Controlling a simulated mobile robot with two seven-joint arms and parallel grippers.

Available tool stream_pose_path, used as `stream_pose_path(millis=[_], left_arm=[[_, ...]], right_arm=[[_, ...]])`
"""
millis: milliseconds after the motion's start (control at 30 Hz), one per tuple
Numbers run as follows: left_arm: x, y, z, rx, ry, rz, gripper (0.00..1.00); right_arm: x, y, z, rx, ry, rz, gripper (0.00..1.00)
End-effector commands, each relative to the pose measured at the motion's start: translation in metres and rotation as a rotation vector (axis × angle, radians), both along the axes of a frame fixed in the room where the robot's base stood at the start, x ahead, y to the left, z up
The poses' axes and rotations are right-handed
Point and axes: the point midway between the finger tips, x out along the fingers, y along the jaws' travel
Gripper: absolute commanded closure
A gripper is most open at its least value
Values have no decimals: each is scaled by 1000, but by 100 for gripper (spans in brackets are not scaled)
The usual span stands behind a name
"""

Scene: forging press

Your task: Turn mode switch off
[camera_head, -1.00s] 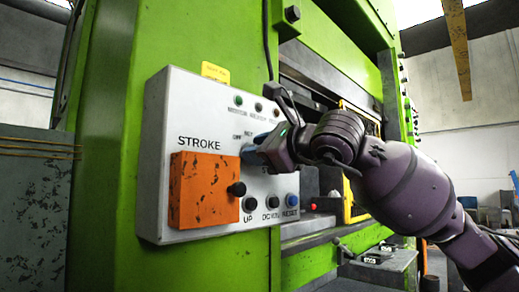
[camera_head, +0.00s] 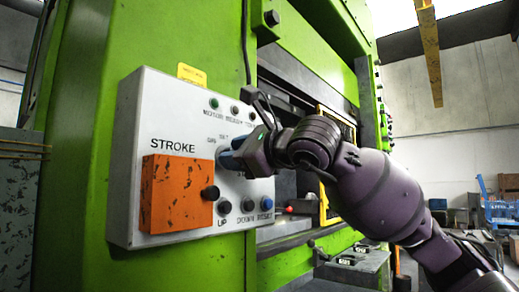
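The white control panel (camera_head: 137,105) is on the green press, left of centre. My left gripper is not in view.
Dark buttons (camera_head: 224,208) and a blue button (camera_head: 267,204) line the panel bottom. A yellow tag (camera_head: 191,73) sits on its top edge.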

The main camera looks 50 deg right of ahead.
Motion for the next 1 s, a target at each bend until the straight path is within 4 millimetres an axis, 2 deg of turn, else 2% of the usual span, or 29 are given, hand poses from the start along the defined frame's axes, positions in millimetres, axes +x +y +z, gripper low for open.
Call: stream_pose_path(millis=[533,700,1000], left_arm=[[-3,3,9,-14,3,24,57],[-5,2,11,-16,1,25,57],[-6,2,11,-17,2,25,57]], right_arm=[[-85,-7,3,1,-5,1,63],[-98,-8,2,0,-4,-1,63],[-100,-8,0,1,-1,-1,63]])
